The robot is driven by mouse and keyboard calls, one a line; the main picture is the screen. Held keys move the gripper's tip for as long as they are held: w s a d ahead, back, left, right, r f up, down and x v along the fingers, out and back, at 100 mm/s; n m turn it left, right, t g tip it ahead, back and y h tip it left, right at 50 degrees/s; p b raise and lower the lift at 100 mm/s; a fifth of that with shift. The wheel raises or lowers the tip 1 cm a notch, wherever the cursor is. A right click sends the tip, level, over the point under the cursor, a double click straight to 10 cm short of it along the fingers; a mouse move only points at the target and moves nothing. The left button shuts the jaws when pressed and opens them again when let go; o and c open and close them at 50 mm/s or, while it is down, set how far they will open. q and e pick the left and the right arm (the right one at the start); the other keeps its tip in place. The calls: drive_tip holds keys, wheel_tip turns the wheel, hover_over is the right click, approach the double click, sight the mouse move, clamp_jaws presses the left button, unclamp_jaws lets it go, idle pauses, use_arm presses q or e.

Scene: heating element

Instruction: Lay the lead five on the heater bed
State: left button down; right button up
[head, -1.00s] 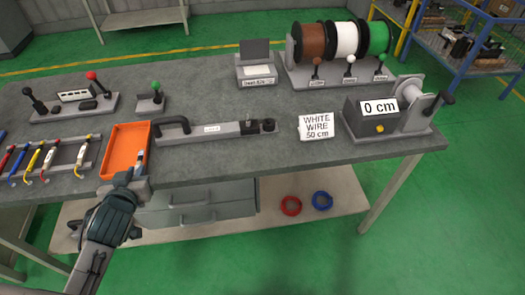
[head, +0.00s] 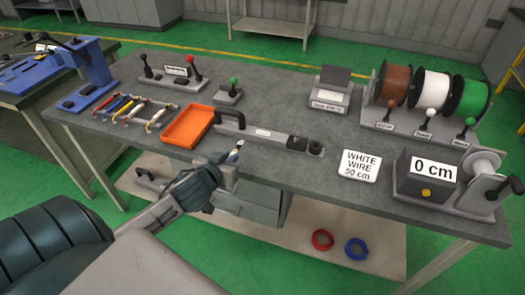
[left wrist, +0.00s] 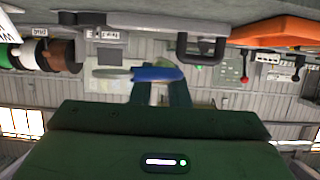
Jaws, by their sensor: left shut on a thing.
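My left gripper (head: 228,163) is shut on a small lead, and it is in front of the bench's front edge, near the orange tray. In the head view only the lead's pale and dark tip (head: 236,151) shows. In the left wrist view the lead (left wrist: 155,73) is blue with a grey end and lies across the fingers; I cannot read a number on it. A small grey unit with a dark upright panel and a temperature label (head: 329,92) stands at the back of the bench; I cannot tell if it is the heater bed. My right gripper is not in view.
Several coloured leads lie on a rack (head: 134,112) beside the orange tray (head: 188,127). A long grey tool with a black handle (head: 262,132) lies along the front. Wire spools (head: 432,92), a white wire card (head: 359,166) and a winder (head: 428,183) are at right.

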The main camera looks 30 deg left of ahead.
use_arm(q)
drive_tip(key=w+d+p, duration=0.1)
drive_tip(key=w, duration=0.2)
drive_tip(key=w+d, duration=0.1)
drive_tip(key=w, duration=0.3)
drive_tip(key=w+d+p, duration=0.1)
drive_tip(key=w, duration=0.3)
drive_tip(key=shift+w+f+p, duration=0.15)
drive_tip(key=shift+f+p, duration=0.15)
drive_tip(key=shift+f, duration=0.1)
drive_tip(key=shift+w+f, duration=0.1)
drive_tip(key=shift+f, duration=0.05)
wheel_tip(320, 180, down, 2)
drive_tip(key=shift+f+p, duration=0.1)
drive_tip(key=shift+p, duration=0.4)
drive_tip(key=shift+f, duration=1.2)
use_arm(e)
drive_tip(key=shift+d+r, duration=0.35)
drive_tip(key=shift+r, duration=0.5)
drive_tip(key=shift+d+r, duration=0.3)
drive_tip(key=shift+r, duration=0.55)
use_arm(q)
drive_tip(key=c, duration=1.4)
unclamp_jaws()
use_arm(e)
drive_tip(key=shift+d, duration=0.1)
